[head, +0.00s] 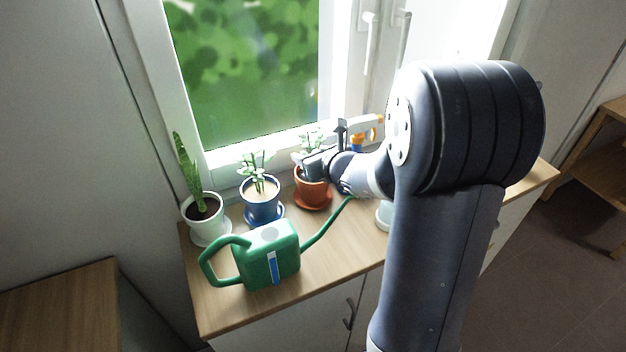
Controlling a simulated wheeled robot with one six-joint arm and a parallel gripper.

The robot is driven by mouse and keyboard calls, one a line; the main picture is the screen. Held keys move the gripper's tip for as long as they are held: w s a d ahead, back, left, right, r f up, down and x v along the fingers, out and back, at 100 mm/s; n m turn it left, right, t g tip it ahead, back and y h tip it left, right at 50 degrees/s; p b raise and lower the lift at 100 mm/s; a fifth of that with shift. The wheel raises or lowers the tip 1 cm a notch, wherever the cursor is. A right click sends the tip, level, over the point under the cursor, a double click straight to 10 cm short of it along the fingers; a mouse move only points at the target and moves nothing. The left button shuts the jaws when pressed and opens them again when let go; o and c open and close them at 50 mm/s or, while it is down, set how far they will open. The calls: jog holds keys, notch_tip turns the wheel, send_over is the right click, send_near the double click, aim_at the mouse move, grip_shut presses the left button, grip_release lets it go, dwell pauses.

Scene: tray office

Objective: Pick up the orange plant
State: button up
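The orange plant (312,193) is a leafy green plant in an orange pot on an orange saucer. It stands on the wooden top below the window, in the head view. My gripper (305,162) is at the pot's rim and partly covers the plant's lower stems and the rim. I cannot tell whether it touches the pot or plant. Its fingers are small and overlap the plant, so whether they are open or shut is unclear. The pot stands upright on its saucer.
A blue-potted plant (262,208) stands just left, and a white-potted plant (205,222) is at the far left. A green watering can (268,256) is in front, its spout reaching right. A white and orange spray bottle (366,131) is behind my arm. The window (260,145) is behind the plants.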

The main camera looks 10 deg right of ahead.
grip_shut()
dwell(0.6)
